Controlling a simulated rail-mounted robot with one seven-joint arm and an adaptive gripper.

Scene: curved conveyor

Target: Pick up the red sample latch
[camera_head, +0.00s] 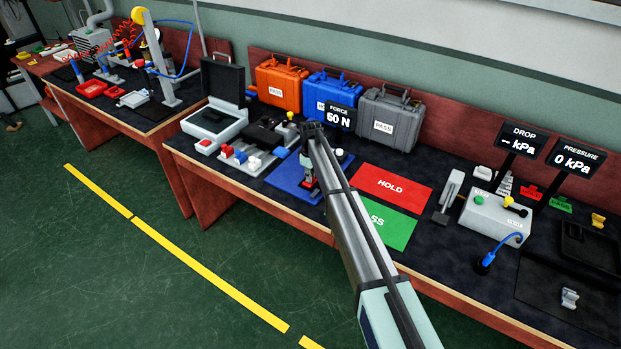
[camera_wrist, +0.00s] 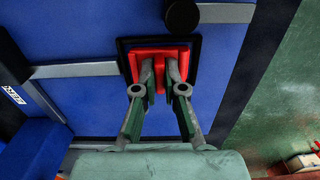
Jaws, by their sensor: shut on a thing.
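The red sample latch (camera_wrist: 160,56) shows in the wrist view as a red block inside a square black frame (camera_wrist: 122,46) on a blue plate (camera_wrist: 90,100). My gripper (camera_wrist: 160,72) reaches over it, with its two fingers closed on the latch's raised middle. The latch still lies within the black frame; I cannot tell whether it is lifted. In the head view my arm hides most of this spot; a bit of red shows by my gripper (camera_head: 308,178) above the blue plate (camera_head: 286,178).
A black round knob (camera_wrist: 182,15) stands close beyond the latch. Orange (camera_head: 280,86), blue (camera_head: 325,88) and grey (camera_head: 388,120) cases stand behind. A force display (camera_head: 340,118) reads 50 N.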

